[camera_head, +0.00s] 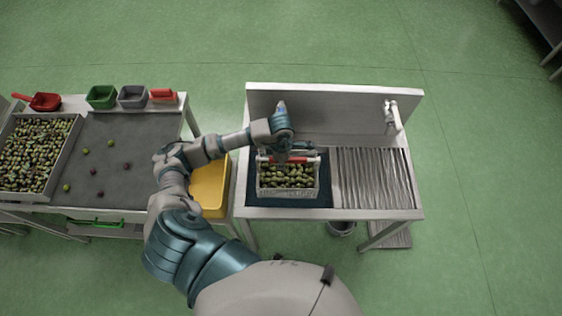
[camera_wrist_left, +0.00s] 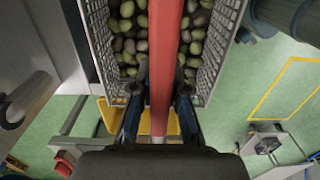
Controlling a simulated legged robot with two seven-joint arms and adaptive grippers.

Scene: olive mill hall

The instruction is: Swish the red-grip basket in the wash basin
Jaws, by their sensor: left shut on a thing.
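The wire basket (camera_head: 288,193) is full of green and dark olives and sits within the outline of the wash basin (camera_head: 325,196), over its dark blue inside. I cannot tell how deep it is in the water. Its red grip (camera_head: 312,159) runs across the top. My left gripper (camera_head: 288,158) comes down from above and is shut on the red grip. In the left wrist view the red grip (camera_wrist_left: 166,50) passes between the fingers of my left gripper (camera_wrist_left: 160,112), with olives on both sides. My right gripper is not in view.
A ribbed drainboard (camera_head: 375,180) and a tap (camera_head: 391,116) are right of the basin. A yellow crate (camera_head: 211,188) stands left of it. Further left, a sorting table (camera_head: 130,150) holds loose olives, a full olive tray (camera_head: 77,130) and small bins (camera_head: 102,97).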

